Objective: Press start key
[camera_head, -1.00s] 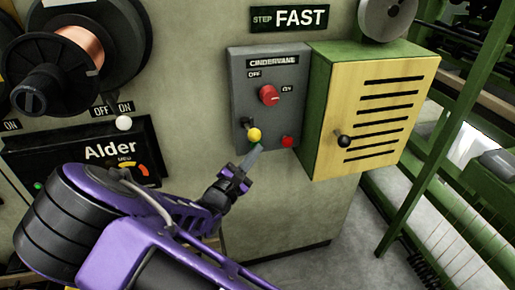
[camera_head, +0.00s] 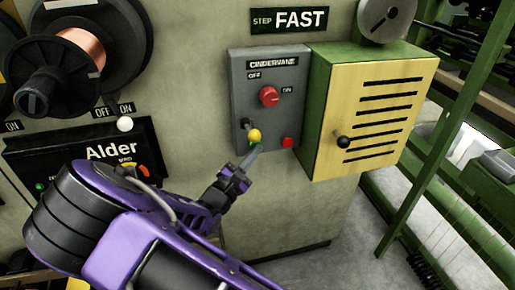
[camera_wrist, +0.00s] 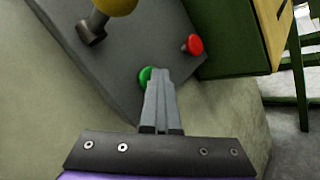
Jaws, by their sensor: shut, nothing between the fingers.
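The grey control panel (camera_head: 256,75) labelled "Cindervane" is on the pale wall, with a red rotary knob (camera_head: 269,96) marked OFF and ON. Below it is a yellow ball-topped lever (camera_head: 254,135) and a red button (camera_head: 287,142). A green button (camera_wrist: 145,76) shows in the wrist view, partly hidden behind my fingertips. My gripper (camera_head: 254,149) is shut and empty, its fingertips at the panel's lower edge beside the green button. In the wrist view my gripper (camera_wrist: 160,78) overlaps the green button's right side; I cannot tell whether it touches.
A yellow slotted box (camera_head: 375,110) with a black knob juts out right of the panel. A spool of copper wire (camera_head: 85,50) and the black "Alder" unit (camera_head: 110,150) are at left. Green racking (camera_head: 425,165) stands at right.

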